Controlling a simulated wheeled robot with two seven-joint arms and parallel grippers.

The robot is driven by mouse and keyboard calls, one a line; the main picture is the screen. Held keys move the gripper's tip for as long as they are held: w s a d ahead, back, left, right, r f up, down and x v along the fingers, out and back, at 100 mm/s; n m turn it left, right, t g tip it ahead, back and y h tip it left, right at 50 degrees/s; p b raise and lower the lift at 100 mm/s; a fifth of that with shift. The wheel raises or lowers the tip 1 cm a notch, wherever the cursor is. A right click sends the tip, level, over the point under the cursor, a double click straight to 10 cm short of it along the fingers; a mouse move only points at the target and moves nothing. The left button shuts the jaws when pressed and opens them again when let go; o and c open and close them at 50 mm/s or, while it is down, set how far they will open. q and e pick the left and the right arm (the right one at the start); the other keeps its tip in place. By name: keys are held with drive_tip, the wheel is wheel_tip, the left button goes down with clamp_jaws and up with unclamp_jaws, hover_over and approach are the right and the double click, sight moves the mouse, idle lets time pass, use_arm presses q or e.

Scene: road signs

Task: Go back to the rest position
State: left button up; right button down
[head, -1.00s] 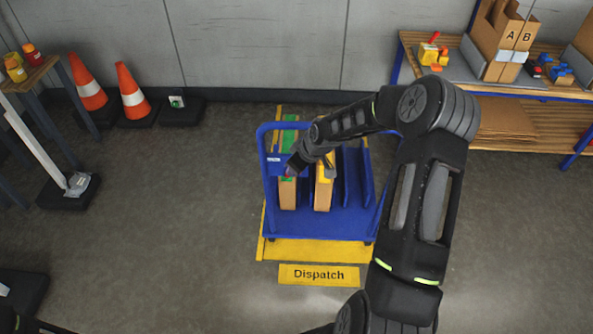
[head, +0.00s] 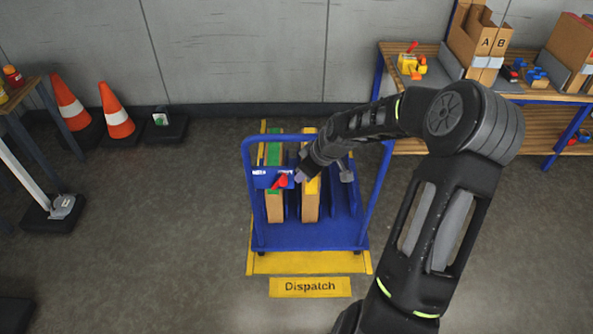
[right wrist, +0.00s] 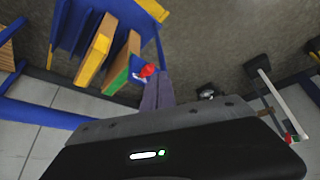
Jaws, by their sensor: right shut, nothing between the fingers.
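My right gripper (head: 299,178) is over the blue cart (head: 305,238), above its left part, beside a red part (head: 281,182) at the cart's blue label plate. Its fingers (right wrist: 157,95) are shut and empty in the right wrist view. Two flat cardboard packages stand upright in the cart's slots: one with a green edge (head: 274,206) on the left, one with a yellow edge (head: 311,203) to its right. My right forearm partly hides the cart's upper right. My left gripper is not in view.
The cart stands on a yellow-marked floor area with a Dispatch sign (head: 310,287). Traffic cones (head: 117,110) stand at the back left. A wooden workbench (head: 520,92) with cardboard boxes is at the right.

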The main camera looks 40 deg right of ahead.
idle(0.3)
drive_tip(key=s+a+f+m+y, duration=0.1)
drive_tip(key=s+a+f+m, duration=0.3)
drive_tip(key=a+f+m, duration=0.8)
drive_tip(key=s+a+f+n+g+y, duration=0.1)
drive_tip(key=s+a+f+n+g, duration=0.1)
drive_tip(key=s+a, duration=0.7)
drive_tip(key=s+a+f+n+g+y, duration=0.1)
drive_tip(key=s+a+f+n, duration=0.3)
drive_tip(key=a, duration=1)
drive_tip(key=s+f+g, duration=0.1)
drive_tip(key=s+f, duration=0.2)
drive_tip(key=s, duration=0.2)
drive_tip(key=shift+s+a+n+g, duration=0.3)
drive_tip(key=shift+s+a+g, duration=0.1)
drive_tip(key=shift+f, duration=0.1)
